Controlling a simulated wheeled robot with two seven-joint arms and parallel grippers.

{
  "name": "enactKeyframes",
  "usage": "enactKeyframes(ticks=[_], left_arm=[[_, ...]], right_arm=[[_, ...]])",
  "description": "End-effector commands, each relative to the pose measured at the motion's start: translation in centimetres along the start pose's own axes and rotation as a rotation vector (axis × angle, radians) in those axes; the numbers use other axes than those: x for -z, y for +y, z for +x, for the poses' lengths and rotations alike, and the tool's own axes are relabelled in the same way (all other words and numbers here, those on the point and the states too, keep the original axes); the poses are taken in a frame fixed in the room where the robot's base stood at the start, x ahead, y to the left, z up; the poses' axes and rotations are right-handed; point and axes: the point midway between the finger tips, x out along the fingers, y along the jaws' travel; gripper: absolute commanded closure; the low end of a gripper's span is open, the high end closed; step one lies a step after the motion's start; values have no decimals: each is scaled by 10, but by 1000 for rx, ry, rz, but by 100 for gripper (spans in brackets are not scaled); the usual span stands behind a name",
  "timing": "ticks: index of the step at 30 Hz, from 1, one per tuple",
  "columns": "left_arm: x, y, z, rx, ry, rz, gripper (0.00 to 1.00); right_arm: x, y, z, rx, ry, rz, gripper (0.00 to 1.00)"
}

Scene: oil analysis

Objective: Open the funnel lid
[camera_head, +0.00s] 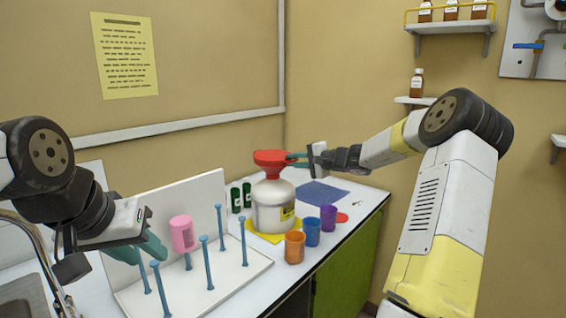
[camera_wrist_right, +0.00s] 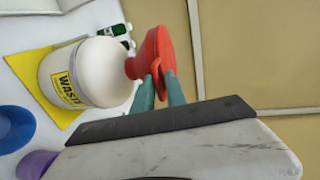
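The red funnel (camera_head: 270,163) with its lid sits on the neck of a white waste bottle (camera_head: 272,207), which stands on a yellow mat (camera_head: 262,237). The lid looks closed. My right gripper (camera_head: 297,158) is at the funnel's right side. In the right wrist view its two teal fingers (camera_wrist_right: 159,88) lie on either side of a red tab on the funnel (camera_wrist_right: 154,55) and seem to touch it. My left gripper (camera_head: 140,252) is open and empty, in front of the white peg rack (camera_head: 232,280), left of a pink cup (camera_head: 183,233).
The pink cup hangs on a rack peg. Orange (camera_head: 294,247), blue (camera_head: 312,231) and purple (camera_head: 328,217) cups stand at the front right of the bottle. Dark green bottles (camera_head: 236,198) stand behind it to the left.

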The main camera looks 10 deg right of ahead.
Motion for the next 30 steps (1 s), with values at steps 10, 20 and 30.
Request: enactKeyframes(ticks=[10,20,30], left_arm=[[0,0,0,0,0,0,64],[0,0,0,0,0,0,64],[0,0,0,0,0,0,64]], right_arm=[[0,5,0,-8,-1,2,100],[0,8,0,-12,-1,4,100],[0,9,-1,-14,-1,4,100]])
